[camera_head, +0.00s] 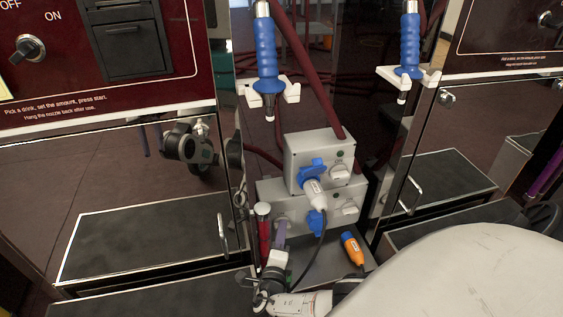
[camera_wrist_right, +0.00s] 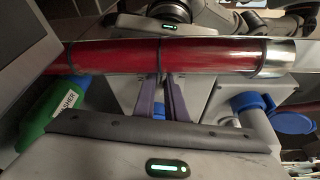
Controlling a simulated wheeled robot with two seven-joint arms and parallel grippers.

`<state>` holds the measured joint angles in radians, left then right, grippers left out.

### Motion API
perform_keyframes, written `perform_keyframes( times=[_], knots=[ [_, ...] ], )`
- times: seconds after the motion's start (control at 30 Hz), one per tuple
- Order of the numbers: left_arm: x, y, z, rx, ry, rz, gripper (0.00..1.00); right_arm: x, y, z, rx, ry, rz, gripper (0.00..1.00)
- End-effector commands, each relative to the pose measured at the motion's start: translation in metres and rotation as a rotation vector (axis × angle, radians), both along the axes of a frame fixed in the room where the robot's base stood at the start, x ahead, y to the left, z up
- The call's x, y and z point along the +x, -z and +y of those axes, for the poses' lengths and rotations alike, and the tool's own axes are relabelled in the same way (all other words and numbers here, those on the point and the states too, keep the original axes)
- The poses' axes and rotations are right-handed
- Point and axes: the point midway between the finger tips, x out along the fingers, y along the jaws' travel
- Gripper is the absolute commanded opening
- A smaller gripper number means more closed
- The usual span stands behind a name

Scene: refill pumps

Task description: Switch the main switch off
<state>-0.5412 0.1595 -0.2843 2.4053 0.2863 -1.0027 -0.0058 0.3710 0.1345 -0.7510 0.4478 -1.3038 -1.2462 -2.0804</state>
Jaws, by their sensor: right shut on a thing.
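A switch knob (camera_head: 27,48) marked OFF and ON sits on the left dark red panel in the head view. Two pale grey boxes, an upper one (camera_head: 306,153) and a lower one (camera_head: 266,192), carry blue sockets and white switches; I cannot tell which switch is the main one. My right gripper (camera_head: 279,228) is at the lower box's left front, beside an upright red cylinder (camera_head: 263,238). In the right wrist view its purple fingers (camera_wrist_right: 162,98) are close together and their tips meet the red cylinder's edge (camera_wrist_right: 210,55). My left gripper is not in view.
Two blue-handled nozzles, one left (camera_head: 266,50) and one right (camera_head: 410,45), hang in white holders. A white plug (camera_head: 315,193) with a black cable is in the upper box.

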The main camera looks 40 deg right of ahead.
Motion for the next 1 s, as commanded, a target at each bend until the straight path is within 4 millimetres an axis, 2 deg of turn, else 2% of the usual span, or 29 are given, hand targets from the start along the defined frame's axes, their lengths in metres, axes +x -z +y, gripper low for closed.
perform_keyframes(
  times=[0.67, 0.7, 0.73, 1.0],
  knots=[
    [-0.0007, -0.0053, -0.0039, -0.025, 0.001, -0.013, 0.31, -0.0029, 0.0017, -0.0011, -0.062, 0.006, 0.037, 0.00],
    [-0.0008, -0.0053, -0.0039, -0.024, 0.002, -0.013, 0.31, -0.0030, 0.0017, -0.0011, -0.062, 0.006, 0.037, 0.13],
    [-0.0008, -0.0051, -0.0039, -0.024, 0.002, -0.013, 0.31, -0.0029, 0.0018, -0.0010, -0.062, 0.006, 0.037, 0.18],
    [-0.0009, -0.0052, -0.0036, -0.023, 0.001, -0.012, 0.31, -0.0014, 0.0007, -0.0007, -0.061, 0.003, 0.035, 0.19]
  ],
)
